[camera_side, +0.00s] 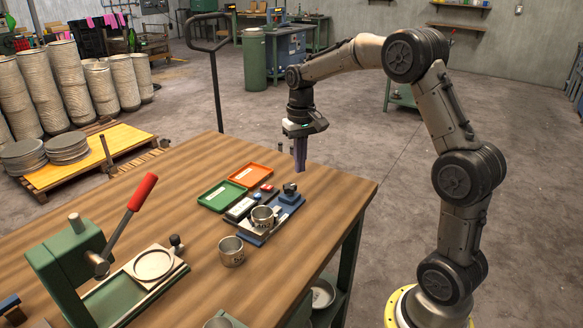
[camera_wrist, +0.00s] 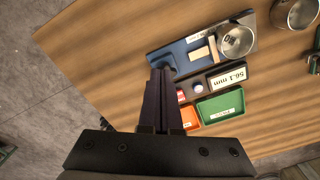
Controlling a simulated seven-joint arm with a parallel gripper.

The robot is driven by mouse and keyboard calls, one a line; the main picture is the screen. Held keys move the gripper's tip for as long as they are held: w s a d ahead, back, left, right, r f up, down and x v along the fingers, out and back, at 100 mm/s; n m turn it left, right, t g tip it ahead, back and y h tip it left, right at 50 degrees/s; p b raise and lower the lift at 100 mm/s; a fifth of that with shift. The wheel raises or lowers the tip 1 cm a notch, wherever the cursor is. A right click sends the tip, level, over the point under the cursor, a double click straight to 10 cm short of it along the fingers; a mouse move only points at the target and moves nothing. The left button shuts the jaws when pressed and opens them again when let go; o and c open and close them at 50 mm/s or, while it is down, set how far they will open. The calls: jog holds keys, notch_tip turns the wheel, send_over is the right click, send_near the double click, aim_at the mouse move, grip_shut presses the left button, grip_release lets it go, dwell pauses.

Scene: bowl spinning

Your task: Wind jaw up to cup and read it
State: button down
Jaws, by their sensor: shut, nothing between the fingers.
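A measuring gauge with a dark blue base (camera_side: 252,238) lies on the table. A metal cup (camera_side: 263,217) stands upright on it; it also shows in the wrist view (camera_wrist: 236,41). A blue block with a dark knob (camera_side: 290,190) is at the gauge's far end, apart from the cup. I cannot tell for sure which part is the moving jaw. A white display (camera_wrist: 227,76) beside the cup reads about 50.1 mm; its digits are small. My gripper (camera_side: 299,170) is shut and empty, pointing down above and beyond the gauge. Its fingers (camera_wrist: 160,75) hide part of the gauge's end.
A green tray (camera_side: 222,196) and an orange tray (camera_side: 250,175) lie behind the gauge. A second cup (camera_side: 231,250) stands in front of it. A green press (camera_side: 72,262) with a red handle (camera_side: 142,191) is at left. The table's right edge is clear.

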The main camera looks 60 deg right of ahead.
aim_at(290, 190)
jog(key=shift+f, duration=3.5)
jog(key=shift+w, duration=0.4)
jog(key=shift+w+a, duration=0.1)
jog(key=shift+a, duration=0.15)
jog(key=shift+w+a+r, duration=0.1)
jog(key=shift+w+a, duration=0.05)
jog(key=shift+a, duration=0.15)
jog(key=shift+w+a, duration=0.1)
jog(key=shift+w+a+r, duration=0.1)
jog(key=shift+w+a, duration=0.3)
jog(key=shift+a, duration=0.1)
